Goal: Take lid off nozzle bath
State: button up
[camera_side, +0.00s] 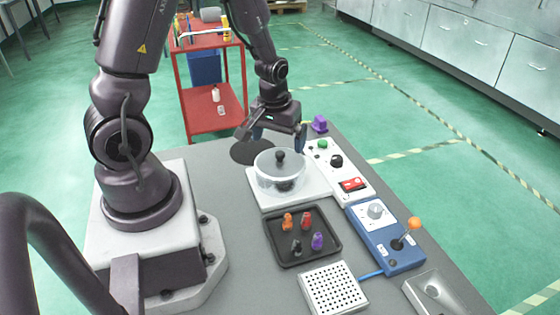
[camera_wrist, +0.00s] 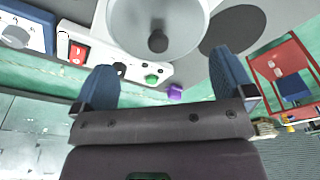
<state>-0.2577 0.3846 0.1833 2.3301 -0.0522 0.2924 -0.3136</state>
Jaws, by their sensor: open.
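The nozzle bath (camera_side: 270,182) is a translucent round bowl on a white base. Its lid (camera_side: 264,161) is on top, with a black knob (camera_side: 280,154) standing up at the centre. In the wrist view the pale round lid (camera_wrist: 185,20) is at the top edge, partly cut off, with the knob (camera_wrist: 157,41) towards me. My gripper (camera_side: 279,141) is open and empty, just above and behind the knob in the side view. In the wrist view my blue fingers (camera_wrist: 165,75) are spread wide, and the knob lies beyond them, apart from both.
A black tray (camera_side: 278,262) with several small coloured pieces lies in front of the bath. A white button panel (camera_side: 324,159), a blue joystick box (camera_side: 373,250) and a perforated white block (camera_side: 333,290) stand nearby. A purple piece (camera_side: 320,124) sits at the table's far edge. A dark disc (camera_side: 240,153) lies beside the bath.

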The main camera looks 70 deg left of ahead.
aim_at(280, 153)
jog(key=f, duration=0.5)
jog(key=shift+w+a, duration=0.15)
jog(key=shift+w, duration=0.15)
jog(key=c, duration=1.1)
